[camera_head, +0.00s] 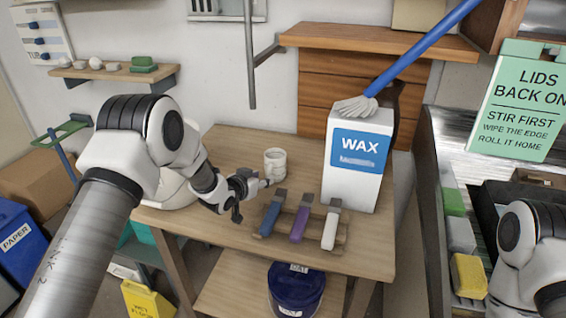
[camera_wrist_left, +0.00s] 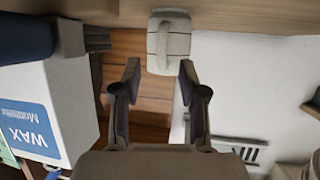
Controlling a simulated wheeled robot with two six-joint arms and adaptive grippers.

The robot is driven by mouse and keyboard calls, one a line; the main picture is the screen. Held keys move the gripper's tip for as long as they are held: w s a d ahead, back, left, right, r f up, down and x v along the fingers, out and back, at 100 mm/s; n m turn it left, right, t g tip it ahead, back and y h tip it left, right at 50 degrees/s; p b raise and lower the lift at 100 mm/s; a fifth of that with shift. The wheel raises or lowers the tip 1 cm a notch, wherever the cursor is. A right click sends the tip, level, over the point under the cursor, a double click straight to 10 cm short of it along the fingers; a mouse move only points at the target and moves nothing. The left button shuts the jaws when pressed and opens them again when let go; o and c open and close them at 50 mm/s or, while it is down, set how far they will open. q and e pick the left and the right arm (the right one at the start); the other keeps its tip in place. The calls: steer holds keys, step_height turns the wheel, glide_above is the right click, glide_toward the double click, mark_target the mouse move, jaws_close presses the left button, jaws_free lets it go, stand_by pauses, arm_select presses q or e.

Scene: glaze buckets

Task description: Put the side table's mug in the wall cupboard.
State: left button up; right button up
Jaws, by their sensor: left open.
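The mug (camera_head: 275,163), pale and off-white, stands upright on the wooden side table (camera_head: 230,148), left of the white WAX box. In the left wrist view the mug (camera_wrist_left: 169,42) appears upside down, its handle facing the camera, just beyond the fingertips. My left gripper (camera_head: 252,195) is open and empty, in front of the mug and apart from it; its fingers (camera_wrist_left: 157,72) show spread in the wrist view. A wooden edge or panel at the top right (camera_head: 492,20) may be part of the wall cupboard; its inside is hidden. My right gripper is out of view.
The WAX box (camera_head: 345,185) stands close right of the mug, with a blue-handled brush (camera_head: 420,50) above it. Blue, purple and white-handled tools (camera_head: 299,222) lie on a rack at the front. A wooden drawer unit (camera_head: 350,85) stands behind.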

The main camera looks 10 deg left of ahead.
mark_target(268, 175)
arm_select(q)
steer(key=shift+w+d, duration=0.1)
steer(key=shift+w, duration=0.3)
steer(key=shift+p, duration=0.3)
steer(key=shift+p+x, duration=0.75)
steer(key=shift+x, duration=0.4)
steer(key=x, duration=0.3)
steer(key=shift+f, duration=0.15)
steer(key=shift+s, duration=0.2)
steer(key=shift+c, duration=0.9)
steer(key=c, duration=0.6)
jaws_close()
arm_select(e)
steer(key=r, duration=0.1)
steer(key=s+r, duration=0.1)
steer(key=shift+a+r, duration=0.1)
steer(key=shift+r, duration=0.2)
